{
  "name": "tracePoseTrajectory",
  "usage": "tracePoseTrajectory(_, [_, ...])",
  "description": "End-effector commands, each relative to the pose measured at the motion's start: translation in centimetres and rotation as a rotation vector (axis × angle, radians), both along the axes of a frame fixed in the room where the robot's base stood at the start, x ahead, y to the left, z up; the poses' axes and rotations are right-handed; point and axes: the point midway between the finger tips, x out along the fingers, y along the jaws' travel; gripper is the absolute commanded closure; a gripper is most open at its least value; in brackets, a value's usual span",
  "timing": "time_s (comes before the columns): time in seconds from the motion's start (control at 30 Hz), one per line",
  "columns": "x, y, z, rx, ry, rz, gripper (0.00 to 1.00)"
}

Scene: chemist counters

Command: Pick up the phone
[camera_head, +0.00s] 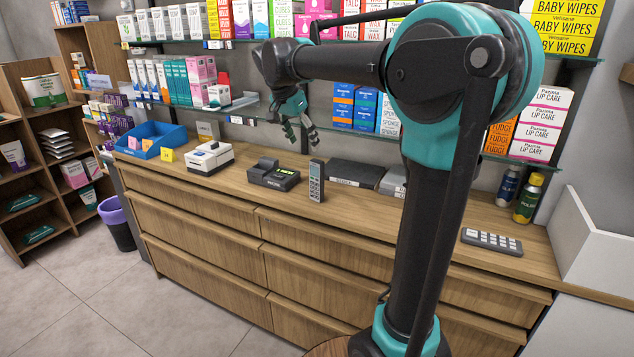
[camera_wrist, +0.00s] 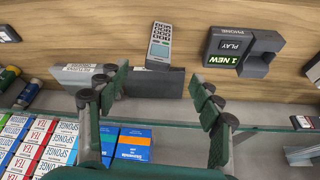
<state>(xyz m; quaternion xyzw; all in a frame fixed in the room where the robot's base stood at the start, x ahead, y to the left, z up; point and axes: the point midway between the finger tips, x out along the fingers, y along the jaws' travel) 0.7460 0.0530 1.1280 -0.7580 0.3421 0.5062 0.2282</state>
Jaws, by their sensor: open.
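The phone handset (camera_head: 317,181) is grey with a keypad and a small screen. It is on the wooden counter (camera_head: 225,185), near the front edge, just right of a dark base (camera_head: 273,175) with a green display. In the wrist view the handset (camera_wrist: 160,46) is at upper centre, beyond the fingertips, and the base (camera_wrist: 241,47), lettered PHONE, is to its right. My gripper (camera_head: 300,130) is open and empty, above and behind the handset near the shelves. In the wrist view my gripper (camera_wrist: 162,88) has its fingers wide apart, with nothing between them.
A dark flat box (camera_head: 356,173) lies right of the handset. A white device (camera_head: 209,158) and a blue tray (camera_head: 150,138) are to the left. Glass shelves (camera_head: 345,131) with boxes are close to my gripper.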

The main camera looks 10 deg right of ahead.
Motion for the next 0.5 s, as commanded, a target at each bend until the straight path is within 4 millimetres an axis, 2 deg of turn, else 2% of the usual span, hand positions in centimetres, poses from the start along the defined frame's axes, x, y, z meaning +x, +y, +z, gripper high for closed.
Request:
tracePoseTrajectory(0.3, [1.6,-1.9,-5.8,0.001,-0.001,-0.001,0.34])
tracePoseTrajectory(0.5, [2.5,-2.9,-9.0,0.001,-0.001,0.0,0.34])
